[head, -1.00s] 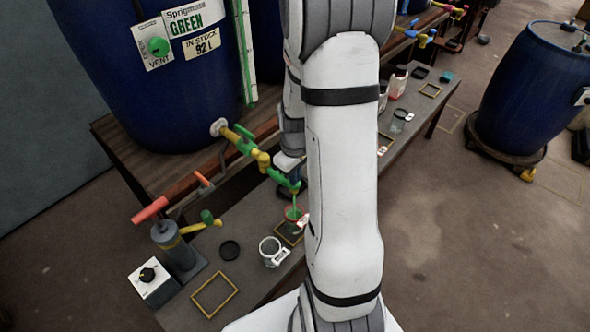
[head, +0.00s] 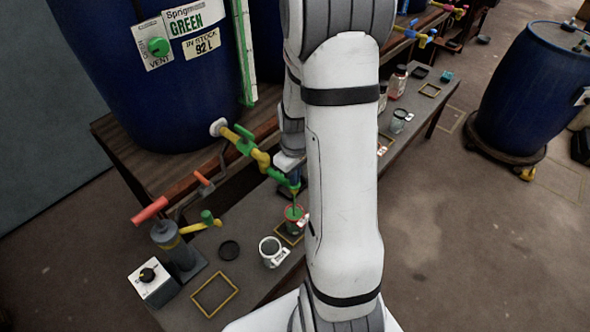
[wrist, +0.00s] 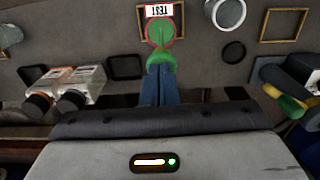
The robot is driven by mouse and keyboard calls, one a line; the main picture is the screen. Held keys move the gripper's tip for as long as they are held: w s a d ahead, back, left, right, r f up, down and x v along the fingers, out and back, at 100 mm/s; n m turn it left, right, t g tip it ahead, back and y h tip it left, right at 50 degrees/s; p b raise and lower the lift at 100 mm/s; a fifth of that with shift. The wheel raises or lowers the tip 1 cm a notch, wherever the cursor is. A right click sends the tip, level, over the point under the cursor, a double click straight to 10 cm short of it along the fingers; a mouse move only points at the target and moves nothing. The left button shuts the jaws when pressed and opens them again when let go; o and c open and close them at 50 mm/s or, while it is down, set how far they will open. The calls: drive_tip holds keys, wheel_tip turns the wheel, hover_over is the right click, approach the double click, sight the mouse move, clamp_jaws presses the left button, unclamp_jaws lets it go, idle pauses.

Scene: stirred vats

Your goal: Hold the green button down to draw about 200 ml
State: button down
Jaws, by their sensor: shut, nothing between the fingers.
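The green tap (head: 278,176) hangs on the yellow and green pipe below the blue vat (head: 130,90) marked GREEN. My gripper (head: 295,181), with blue fingers, is shut and empty at the tap's outlet end. In the wrist view my fingertips (wrist: 160,68) are against or just above a green part (wrist: 161,58), which seems to be the button; contact is not clear. A red-rimmed cup (head: 294,212) stands under the tap, with a thin green stream above it and green inside. It also shows in the wrist view, labelled TEST. Its level cannot be read.
A white mug (head: 272,251) and a black lid (head: 229,250) lie near the cup, with an empty yellow frame (head: 214,295). A grey pump with a red handle (head: 150,210) stands at left. Jars (head: 397,82) stand farther along the bench.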

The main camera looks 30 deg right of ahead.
drive_tip(key=shift+s+a+f, duration=0.1)
drive_tip(key=shift+s+f, duration=0.2)
drive_tip(key=shift+f, duration=0.1)
wheel_tip(320, 180, up, 15)
drive_tip(key=p, duration=0.4)
drive_tip(key=shift+w, duration=0.3)
drive_tip(key=shift+f, duration=0.15)
idle(0.3)
drive_tip(key=s+a+r+m+t+p, duration=0.2)
drive_tip(key=s+a+r+m+p, duration=0.1)
drive_tip(key=s+a+r, duration=0.8)
drive_tip(key=shift+s+a+r+m, duration=0.4)
drive_tip(key=shift+s+r+m, duration=0.1)
drive_tip(key=shift+s, duration=0.3)
drive_tip(key=c, duration=2.2)
unclamp_jaws()
